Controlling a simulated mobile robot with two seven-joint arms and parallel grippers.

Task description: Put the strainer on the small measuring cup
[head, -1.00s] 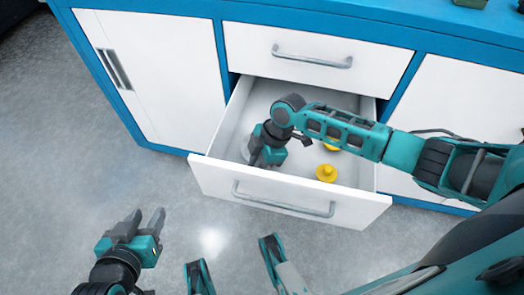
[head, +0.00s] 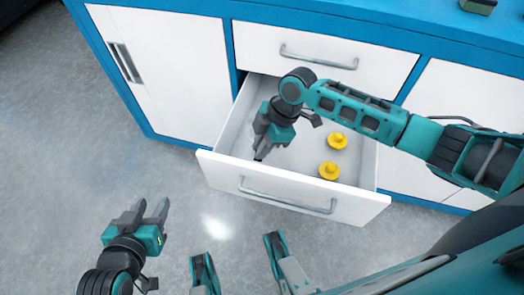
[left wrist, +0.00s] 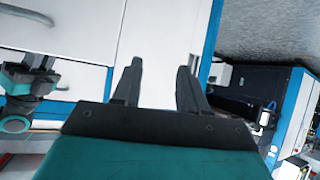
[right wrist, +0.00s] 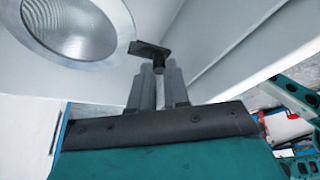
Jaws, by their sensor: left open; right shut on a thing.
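My right gripper (head: 263,148) reaches into the open drawer, fingers pointing down. In the right wrist view its fingers (right wrist: 159,74) are closed on a small black piece (right wrist: 148,52); I cannot tell what it belongs to. Beside it in that view is a round, pale-rimmed vessel (right wrist: 80,30) with a grey, finely textured inside; I cannot tell whether it is the strainer. Two yellow hat-shaped things, one further back (head: 337,140) and one nearer the front (head: 329,170), stand in the drawer. I cannot identify the small measuring cup. My left gripper (head: 151,208) is open and empty over the floor.
The white drawer (head: 290,193) is pulled out of a blue and white cabinet, with a closed drawer (head: 310,48) above it. Its walls stand close around my right gripper. A small dark object (head: 478,5) sits on the counter. The floor at left is clear.

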